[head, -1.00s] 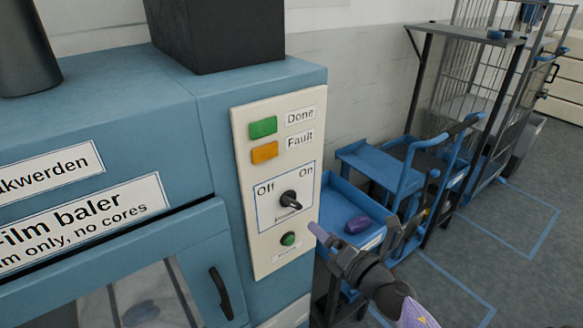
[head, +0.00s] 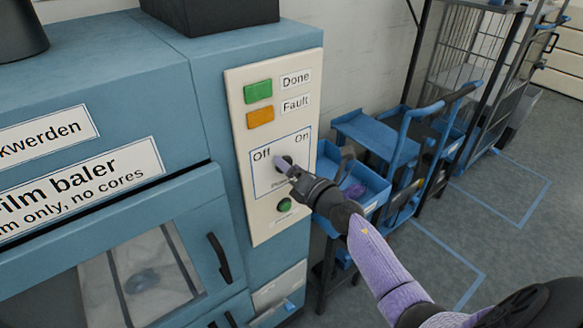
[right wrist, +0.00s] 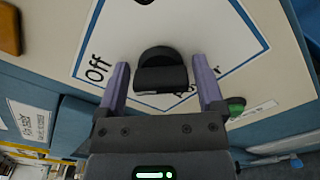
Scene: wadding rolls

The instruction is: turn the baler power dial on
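The power dial (right wrist: 161,72) is a black knob on a white square with a blue outline, marked Off and On. It sits on the cream control panel (head: 237,130) of the blue film baler (head: 150,60). My right gripper (head: 283,164) is at the dial in the head view and covers most of it. In the right wrist view my right gripper (right wrist: 162,88) is open, with one purple finger on each side of the knob and gaps visible. I cannot tell which mark the dial points to. My left gripper is not in view.
A green Done light (head: 258,91) and an orange Fault light (head: 260,117) are above the dial. A green button (head: 285,205) is below it, close under my gripper. A blue cart (head: 375,140) stands right of the baler. Open floor lies further right.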

